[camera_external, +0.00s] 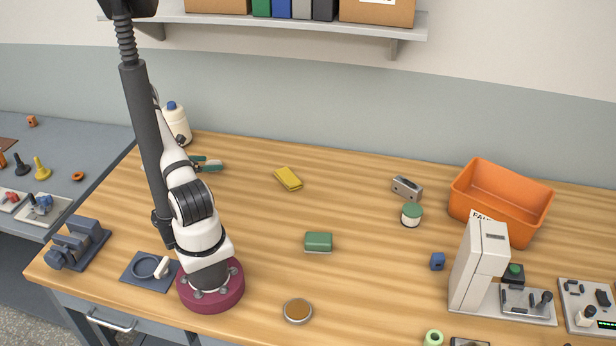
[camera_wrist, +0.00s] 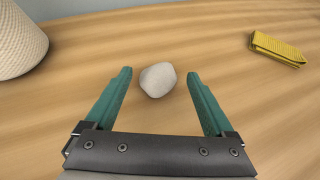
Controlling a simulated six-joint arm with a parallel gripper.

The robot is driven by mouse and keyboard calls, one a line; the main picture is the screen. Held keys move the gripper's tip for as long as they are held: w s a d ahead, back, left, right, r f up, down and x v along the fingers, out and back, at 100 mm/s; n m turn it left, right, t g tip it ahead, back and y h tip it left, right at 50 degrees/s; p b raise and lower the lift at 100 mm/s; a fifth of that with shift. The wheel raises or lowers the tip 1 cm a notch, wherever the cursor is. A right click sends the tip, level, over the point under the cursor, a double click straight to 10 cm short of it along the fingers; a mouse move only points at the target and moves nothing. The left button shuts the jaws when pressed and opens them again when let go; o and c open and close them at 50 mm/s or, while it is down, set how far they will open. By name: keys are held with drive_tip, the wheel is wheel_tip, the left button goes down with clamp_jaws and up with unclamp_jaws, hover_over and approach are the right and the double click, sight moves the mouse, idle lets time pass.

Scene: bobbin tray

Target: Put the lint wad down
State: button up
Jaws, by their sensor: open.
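The lint wad (camera_wrist: 158,80) is a small, pale grey, rounded lump. In the wrist view it appears to rest on the wooden table, between and slightly ahead of my teal fingertips. My gripper (camera_wrist: 160,74) is open, with a visible gap between the wad and each finger. In the external view my gripper (camera_external: 206,164) is low over the back left of the table, beyond my arm. I cannot make out the wad in that view.
A yellow folded cloth (camera_external: 288,178), also in the wrist view (camera_wrist: 277,48), lies to the right. A green block (camera_external: 318,242) and an orange bin (camera_external: 486,183) are farther off. Table around the wad is clear.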

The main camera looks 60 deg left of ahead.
drive_tip(key=v, duration=1)
drive_tip(key=shift+s+d+r, duration=0.15)
drive_tip(key=shift+s+r, duration=0.05)
drive_tip(key=shift+s, duration=0.1)
drive_tip(key=w+d+r+m+g+h, duration=0.2)
drive_tip(key=w+d+r+m+h, duration=0.3)
drive_tip(key=w+d+m, duration=0.6)
drive_tip(key=w+d+r+m+g+h, duration=0.2)
drive_tip(key=w+d+r+m+h, duration=0.5)
drive_tip(key=d, duration=0.6)
drive_tip(key=s+d+m+g+y, duration=0.1)
drive_tip(key=s+d+m+g, duration=0.35)
drive_tip(key=d+m, duration=0.55)
drive_tip(key=s+d+r+m+g+y, duration=0.3)
drive_tip(key=s+m+y, duration=0.5)
drive_tip(key=m, duration=0.9)
drive_tip(key=shift+s+d+r+m, duration=0.25)
drive_tip(key=shift+s+d+m, duration=0.15)
drive_tip(key=shift+d, duration=0.1)
